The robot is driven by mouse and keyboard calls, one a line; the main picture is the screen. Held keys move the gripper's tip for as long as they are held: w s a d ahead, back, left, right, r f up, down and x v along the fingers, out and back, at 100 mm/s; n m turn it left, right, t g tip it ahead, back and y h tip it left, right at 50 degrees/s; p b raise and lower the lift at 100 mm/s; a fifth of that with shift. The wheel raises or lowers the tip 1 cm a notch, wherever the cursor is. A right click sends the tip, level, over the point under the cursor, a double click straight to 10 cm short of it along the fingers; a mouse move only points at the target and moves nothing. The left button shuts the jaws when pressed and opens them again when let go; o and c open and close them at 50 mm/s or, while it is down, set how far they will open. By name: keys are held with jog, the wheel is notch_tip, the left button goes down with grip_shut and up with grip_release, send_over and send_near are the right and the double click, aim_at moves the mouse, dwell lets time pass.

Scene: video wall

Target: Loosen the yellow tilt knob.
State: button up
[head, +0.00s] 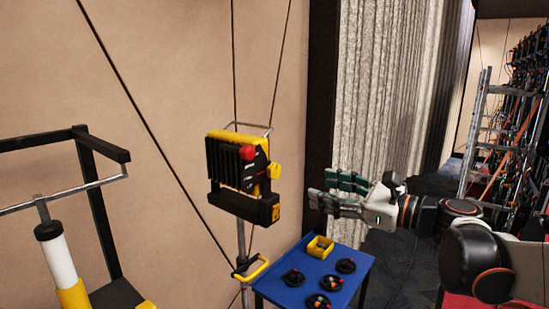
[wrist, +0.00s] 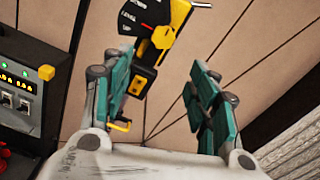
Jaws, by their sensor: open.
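The yellow tilt knob (head: 274,171) juts from the right side of a yellow and black lamp-like unit (head: 240,190) on a stand, below a red knob (head: 250,152). In the wrist view, what looks like the yellow knob (wrist: 162,38) sits beside a black dial plate (wrist: 133,18) with white lettering and a red pointer. My gripper (head: 338,191) is to the right of the unit and points left toward it, apart from the knob. In the wrist view its teal-padded fingers (wrist: 163,93) are spread with nothing between them in contact.
A blue table (head: 345,292) with several black discs and a yellow bin (head: 320,246) stands below. A yellow handle (head: 252,270) is on the stand. Thin cables cross near the wall. A ladder (head: 490,140) stands far right. A switch panel (wrist: 25,90) shows left in the wrist view.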

aim_at(277, 173)
jog(key=p+x, duration=0.1)
jog(key=x, duration=0.8)
jog(key=p+x, duration=0.1)
jog(key=x, duration=0.3)
jog(key=shift+w+a+r+p, duration=0.2)
jog(key=shift+w+r+p, duration=0.05)
jog(key=shift+w+p, duration=0.05)
jog(key=c, duration=1.1)
